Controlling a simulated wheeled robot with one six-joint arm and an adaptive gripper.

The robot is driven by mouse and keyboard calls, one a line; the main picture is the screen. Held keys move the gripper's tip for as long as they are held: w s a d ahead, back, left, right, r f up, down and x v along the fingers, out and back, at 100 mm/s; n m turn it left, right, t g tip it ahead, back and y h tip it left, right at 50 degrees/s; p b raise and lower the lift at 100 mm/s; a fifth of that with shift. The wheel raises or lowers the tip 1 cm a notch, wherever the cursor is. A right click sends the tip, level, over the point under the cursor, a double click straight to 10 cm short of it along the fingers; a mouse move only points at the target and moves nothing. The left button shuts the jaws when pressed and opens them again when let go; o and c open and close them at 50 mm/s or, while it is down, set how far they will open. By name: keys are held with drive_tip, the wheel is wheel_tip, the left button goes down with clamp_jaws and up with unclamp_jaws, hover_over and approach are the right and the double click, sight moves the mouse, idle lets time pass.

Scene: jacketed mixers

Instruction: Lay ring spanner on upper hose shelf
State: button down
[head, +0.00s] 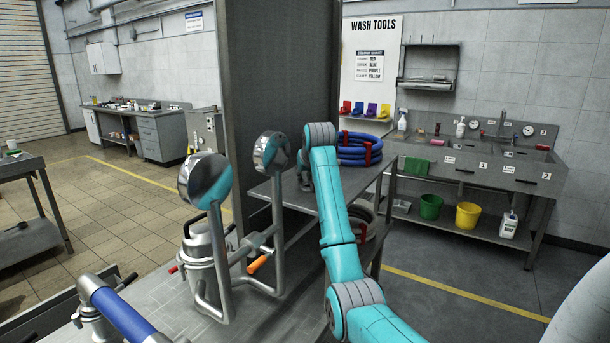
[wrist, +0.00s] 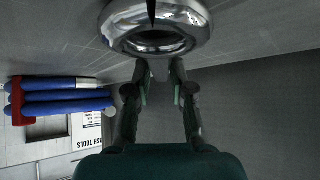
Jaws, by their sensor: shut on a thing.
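A shiny metal ring end of the ring spanner (wrist: 150,45) fills the top middle of the wrist view. My gripper (wrist: 160,72) is shut on its short visible stem. The rest of the spanner is hidden. The upper hose shelf (head: 358,178) is a grey metal board in the middle of the head view, with the end of my arm over its left part. The ring shows against a grey surface in the wrist view; I cannot tell whether they touch.
Coiled blue hoses (head: 358,146) with red straps lie on the shelf's far side; they show at left in the wrist view (wrist: 65,103). A tall grey panel (head: 280,70) stands at the shelf's left. Steel pipework with round heads (head: 207,180) is closer, at left.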

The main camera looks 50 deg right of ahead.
drive_tip(key=c, duration=1)
unclamp_jaws()
drive_tip(key=shift+f, duration=0.1)
drive_tip(key=v, duration=1.2)
